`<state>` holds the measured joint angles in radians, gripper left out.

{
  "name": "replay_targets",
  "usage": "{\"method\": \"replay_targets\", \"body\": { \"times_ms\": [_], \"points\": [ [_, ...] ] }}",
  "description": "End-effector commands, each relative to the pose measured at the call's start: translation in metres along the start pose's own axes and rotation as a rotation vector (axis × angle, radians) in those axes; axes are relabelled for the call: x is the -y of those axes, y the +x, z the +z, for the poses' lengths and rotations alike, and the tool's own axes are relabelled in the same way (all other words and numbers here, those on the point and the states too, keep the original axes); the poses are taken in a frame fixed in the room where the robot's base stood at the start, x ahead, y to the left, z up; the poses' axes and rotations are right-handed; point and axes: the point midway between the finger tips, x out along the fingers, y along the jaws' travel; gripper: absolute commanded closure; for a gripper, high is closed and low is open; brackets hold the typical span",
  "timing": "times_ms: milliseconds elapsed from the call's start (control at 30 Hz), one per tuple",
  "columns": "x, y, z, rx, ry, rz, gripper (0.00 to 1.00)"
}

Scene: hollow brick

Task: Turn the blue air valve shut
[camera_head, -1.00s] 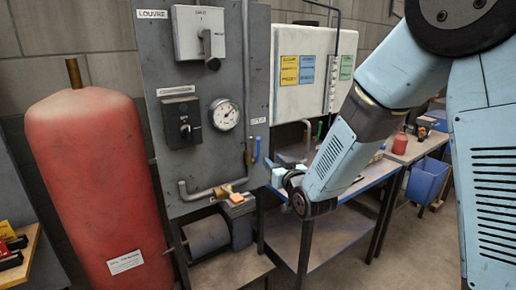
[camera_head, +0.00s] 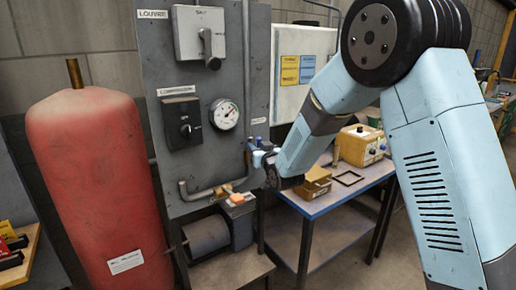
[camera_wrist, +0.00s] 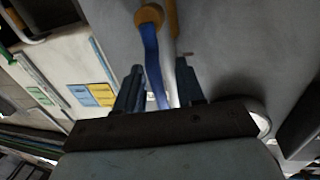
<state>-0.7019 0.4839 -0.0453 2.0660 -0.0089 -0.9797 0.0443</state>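The blue air valve lever (camera_wrist: 151,50) hangs from a brass-coloured valve body (camera_wrist: 149,15) in the wrist view. Its lower part runs between the two fingers of my gripper (camera_wrist: 160,84). The fingers stand apart, with a gap on both sides of the lever, and the left finger is nearer to it. In the head view my gripper (camera_head: 259,157) is at the right edge of the grey panel (camera_head: 240,90), below the valve label. There the lever is mostly hidden by the fingers.
A pressure gauge (camera_head: 224,114) and two switch boxes are on the panel, with a red tank (camera_head: 90,180) to the left. Below and right is a blue-edged table (camera_head: 335,200) with a cardboard box (camera_head: 313,183) and a yellow device (camera_head: 361,146). A white cabinet (camera_head: 288,100) stands behind.

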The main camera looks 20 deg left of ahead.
Motion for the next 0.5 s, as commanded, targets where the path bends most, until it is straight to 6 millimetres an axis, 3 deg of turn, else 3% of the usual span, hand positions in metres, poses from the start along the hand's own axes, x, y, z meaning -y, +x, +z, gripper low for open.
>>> {"method": "replay_targets", "body": {
  "times_ms": [400, 500],
  "points": [
    [-0.0008, 0.0084, 0.0002, 0.001, 0.0, 0.001, 0.62],
    [-0.0009, 0.0083, 0.0002, 0.001, 0.0, 0.001, 0.7]
  ]
}}
